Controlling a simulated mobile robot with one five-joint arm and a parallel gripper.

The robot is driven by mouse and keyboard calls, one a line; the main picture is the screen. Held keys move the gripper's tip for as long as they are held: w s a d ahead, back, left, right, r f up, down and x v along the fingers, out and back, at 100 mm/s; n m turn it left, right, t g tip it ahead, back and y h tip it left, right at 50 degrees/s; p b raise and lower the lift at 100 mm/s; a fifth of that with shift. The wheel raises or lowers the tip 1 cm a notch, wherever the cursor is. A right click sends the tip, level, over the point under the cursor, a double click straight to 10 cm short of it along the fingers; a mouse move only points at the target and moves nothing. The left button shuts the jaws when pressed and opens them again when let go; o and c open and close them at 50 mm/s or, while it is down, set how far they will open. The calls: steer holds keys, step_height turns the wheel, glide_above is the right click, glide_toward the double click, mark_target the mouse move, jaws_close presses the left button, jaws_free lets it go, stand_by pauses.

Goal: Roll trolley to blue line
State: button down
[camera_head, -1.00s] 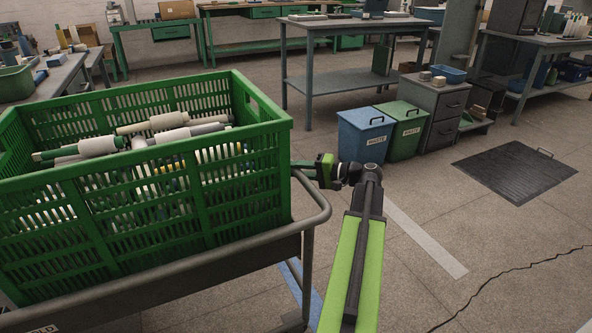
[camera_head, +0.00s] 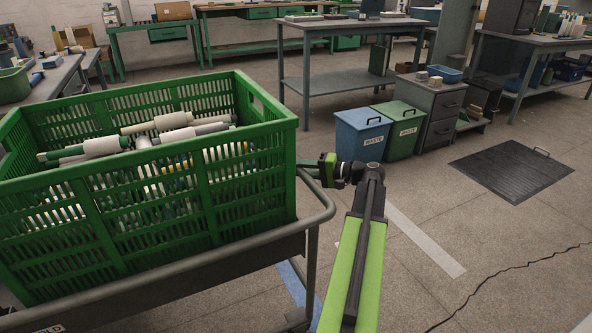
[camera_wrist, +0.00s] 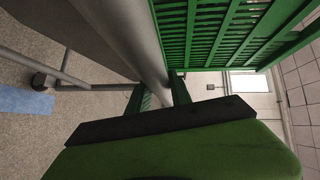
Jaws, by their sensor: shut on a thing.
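The trolley (camera_head: 200,277) is a dark grey metal frame at the left of the head view, with a green crate (camera_head: 150,210) on it. My gripper (camera_head: 312,172) is at the trolley's right end, by the crate's corner. In the wrist view its two fingers (camera_wrist: 158,95) are shut around the grey tube rail (camera_wrist: 135,35) of the trolley. The blue line (camera_head: 289,278) shows on the floor under the trolley's right end, partly hidden by the frame and a leg. It also shows in the wrist view (camera_wrist: 25,100), near a caster (camera_wrist: 42,81).
Blue (camera_head: 363,138) and green (camera_head: 400,128) waste bins stand beyond my arm, beside a grey cabinet (camera_head: 440,110). A dark floor mat (camera_head: 511,170) lies at right. Open floor with a pale stripe (camera_head: 425,240) lies right of my arm.

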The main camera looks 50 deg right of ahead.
steer(key=c, duration=1.2)
jaws_free()
steer(key=shift+a, duration=0.25)
steer(key=shift+o, duration=0.2)
steer(key=p+v, duration=0.2)
steer(key=v, duration=1.5)
steer(key=shift+s, duration=0.15)
steer(key=shift+d, duration=0.1)
steer(key=a+b+x, duration=0.1)
steer(key=b+x, duration=0.1)
steer(key=x, duration=1.7)
steer(key=shift+s+a, duration=0.2)
steer(key=shift+a, duration=0.2)
